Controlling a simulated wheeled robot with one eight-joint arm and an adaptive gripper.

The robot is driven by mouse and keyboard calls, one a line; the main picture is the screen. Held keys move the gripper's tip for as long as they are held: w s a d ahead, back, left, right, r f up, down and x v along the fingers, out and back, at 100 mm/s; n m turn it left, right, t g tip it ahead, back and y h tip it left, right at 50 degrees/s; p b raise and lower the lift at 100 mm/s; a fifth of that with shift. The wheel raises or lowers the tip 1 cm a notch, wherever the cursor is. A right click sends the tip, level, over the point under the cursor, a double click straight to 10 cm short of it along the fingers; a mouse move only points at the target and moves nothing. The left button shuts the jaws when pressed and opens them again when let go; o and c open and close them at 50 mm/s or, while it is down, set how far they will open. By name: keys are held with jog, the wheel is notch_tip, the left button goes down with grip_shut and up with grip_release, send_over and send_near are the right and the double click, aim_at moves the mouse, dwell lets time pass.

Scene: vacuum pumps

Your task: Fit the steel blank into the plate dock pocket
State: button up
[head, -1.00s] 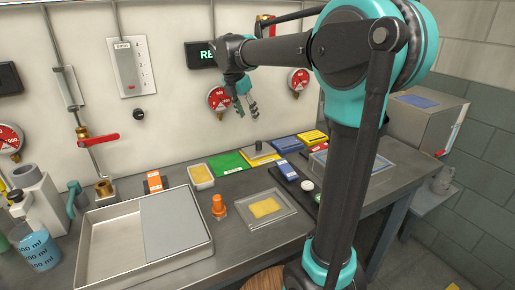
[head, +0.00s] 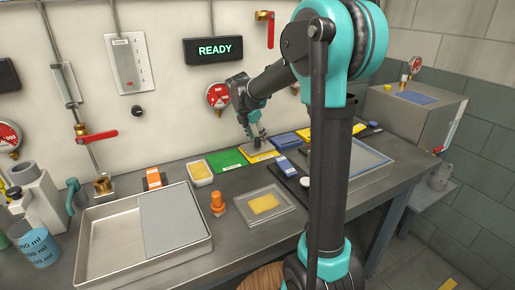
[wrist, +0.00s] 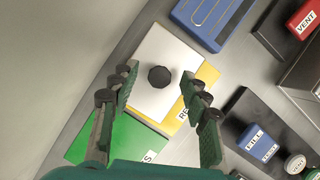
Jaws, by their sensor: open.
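A flat light-grey metal plate (wrist: 152,85) with a black round knob (wrist: 160,77) lies on a yellow pad (wrist: 208,76) in the wrist view; it looks like the steel blank. In the head view the yellow pad (head: 264,156) is at the back of the bench, with the plate mostly hidden. My gripper (head: 254,138) points down over it, open. In the wrist view my gripper (wrist: 158,82) has a finger on each side of the knob, with gaps between. I cannot tell which item is the plate dock pocket.
A green pad (head: 227,160) lies left of the yellow one. A blue pad (head: 286,142) lies to its right. A metal tray (head: 100,250), an orange-capped item (head: 218,203) and a clear tray with a yellow patch (head: 264,203) stand in front. A black base with a blue block (wrist: 254,140) is nearby.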

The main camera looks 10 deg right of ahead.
jog(key=shift+x, duration=0.9)
grip_shut()
